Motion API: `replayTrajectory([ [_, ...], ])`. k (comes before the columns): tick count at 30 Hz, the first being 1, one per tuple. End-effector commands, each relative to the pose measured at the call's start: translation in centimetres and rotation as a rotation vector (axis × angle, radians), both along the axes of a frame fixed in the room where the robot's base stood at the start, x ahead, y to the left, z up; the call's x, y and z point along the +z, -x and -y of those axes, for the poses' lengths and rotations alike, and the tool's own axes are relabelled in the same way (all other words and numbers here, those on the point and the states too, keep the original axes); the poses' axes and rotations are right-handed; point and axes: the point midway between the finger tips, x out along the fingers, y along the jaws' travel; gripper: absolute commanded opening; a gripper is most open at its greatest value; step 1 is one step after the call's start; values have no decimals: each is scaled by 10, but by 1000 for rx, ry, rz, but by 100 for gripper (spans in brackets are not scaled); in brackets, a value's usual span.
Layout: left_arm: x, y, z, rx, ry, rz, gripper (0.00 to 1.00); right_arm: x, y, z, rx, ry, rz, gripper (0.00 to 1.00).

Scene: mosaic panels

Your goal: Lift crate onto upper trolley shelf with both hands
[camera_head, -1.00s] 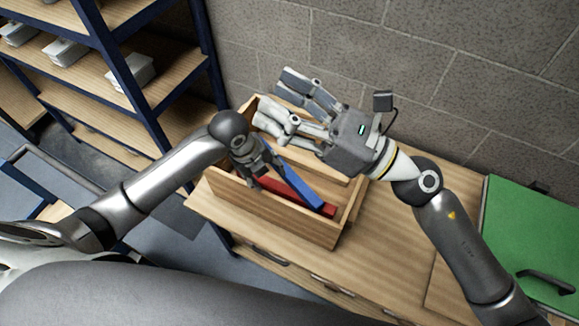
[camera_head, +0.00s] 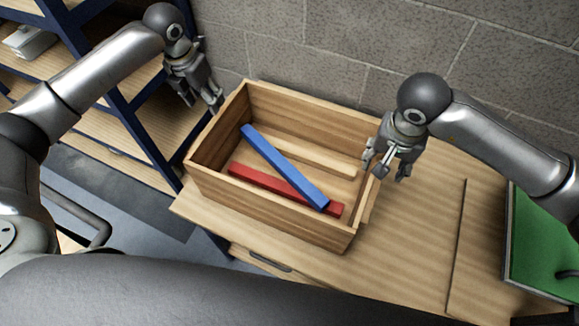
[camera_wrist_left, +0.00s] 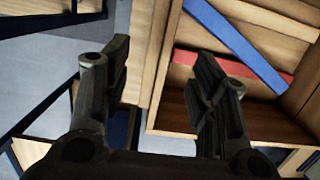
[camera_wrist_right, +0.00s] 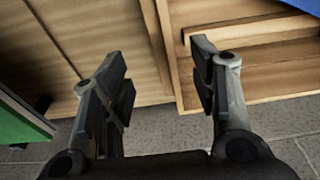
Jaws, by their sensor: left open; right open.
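The open wooden crate (camera_head: 270,222) stands on the wooden worktop and holds a blue bar (camera_head: 285,168), a red bar (camera_head: 262,186) and a pale wooden bar (camera_head: 310,156). My left gripper (camera_head: 203,103) is open and empty above the crate's left end; in the left wrist view its fingers (camera_wrist_left: 162,75) appear on either side of the end wall's line. My right gripper (camera_head: 386,168) is open beside the right end; in the right wrist view the end wall's edge (camera_wrist_right: 165,45) runs between its fingers. Contact cannot be told. A dark tubular frame (camera_head: 100,232), perhaps the trolley's, shows at lower left.
A blue-framed rack with wooden shelves (camera_head: 140,125) stands left of the worktop (camera_head: 410,255). A grey block wall (camera_head: 300,45) closes the back. A green case (camera_head: 540,245) sits at the far right. The worktop right of the crate is clear.

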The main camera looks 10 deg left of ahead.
Motion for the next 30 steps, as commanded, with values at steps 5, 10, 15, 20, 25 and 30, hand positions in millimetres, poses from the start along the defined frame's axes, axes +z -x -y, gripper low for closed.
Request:
replayTrajectory([
  [5, -1, 0, 1, 1, 0, -1, 54, -1, 0, -1, -2, -4, -1, 54],
  [10, -17, -1, 1, 2, 0, -4, 54, -17, -1, -1, -4, -4, -5, 54],
  [15, -47, -5, 2, 3, 1, -5, 54, -47, -5, 0, -5, -5, -6, 54],
  [20, -76, -10, 3, 2, 0, -4, 54, -75, -10, 1, -4, -5, -5, 54],
  [25, -96, -14, 4, 3, 0, -1, 54, -96, -13, 1, -3, -6, -4, 54],
  [30, -106, -15, 3, 1, 0, -1, 54, -106, -15, 1, -2, -6, -3, 54],
])
